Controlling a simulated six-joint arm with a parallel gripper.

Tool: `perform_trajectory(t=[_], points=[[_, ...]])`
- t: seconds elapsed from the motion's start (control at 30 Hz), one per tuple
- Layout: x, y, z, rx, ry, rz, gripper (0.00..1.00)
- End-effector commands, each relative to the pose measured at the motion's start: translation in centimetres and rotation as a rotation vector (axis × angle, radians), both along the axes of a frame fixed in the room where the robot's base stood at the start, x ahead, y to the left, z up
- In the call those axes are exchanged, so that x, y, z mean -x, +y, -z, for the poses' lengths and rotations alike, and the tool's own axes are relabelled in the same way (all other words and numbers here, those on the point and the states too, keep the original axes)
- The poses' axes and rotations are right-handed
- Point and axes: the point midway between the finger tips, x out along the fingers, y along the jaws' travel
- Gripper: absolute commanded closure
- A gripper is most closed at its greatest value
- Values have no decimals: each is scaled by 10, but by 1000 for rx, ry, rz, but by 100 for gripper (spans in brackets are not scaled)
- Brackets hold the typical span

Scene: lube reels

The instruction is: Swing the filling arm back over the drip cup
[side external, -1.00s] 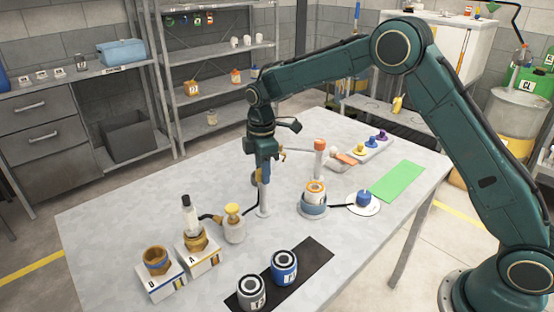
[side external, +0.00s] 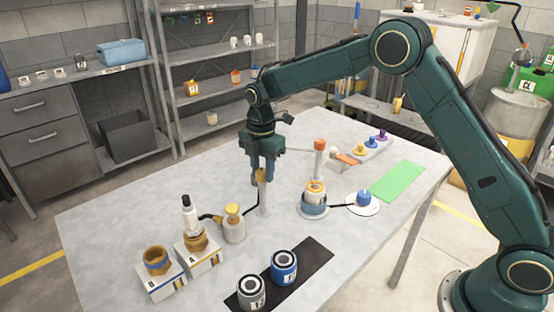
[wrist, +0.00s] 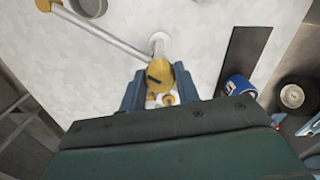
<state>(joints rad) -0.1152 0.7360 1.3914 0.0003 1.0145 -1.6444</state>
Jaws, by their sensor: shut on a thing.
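The filling arm is a thin pale rod (wrist: 105,32) running from an orange-capped column (side external: 319,158) to a yellow end piece (wrist: 158,76). My gripper (side external: 263,178) points down over the table and is shut on that yellow end. In the wrist view my blue fingers (wrist: 157,92) stand on either side of it. A pale upright tube (side external: 263,200) shows directly below the yellow end, down near the table top. A grey round rim (wrist: 87,6) lies beside the rod in the wrist view. I cannot tell whether it is the drip cup.
A yellow-topped bottle (side external: 233,224) with a dark hose stands left of the tube.

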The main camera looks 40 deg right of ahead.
Motion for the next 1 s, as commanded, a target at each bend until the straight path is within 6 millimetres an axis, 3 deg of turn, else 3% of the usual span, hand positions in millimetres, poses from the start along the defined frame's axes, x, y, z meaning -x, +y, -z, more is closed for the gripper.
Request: perform_trajectory(t=[0.27,0.3,0.4,0.77,1.0], points=[[-1,1,-1,-2,-3,-7,100],[-1,1,-1,-2,-3,-7,61],[0,1,-1,-2,-3,-5,47],[0,0,-2,0,-1,-2,47],[0,0,-18,0,-2,-2,47]])
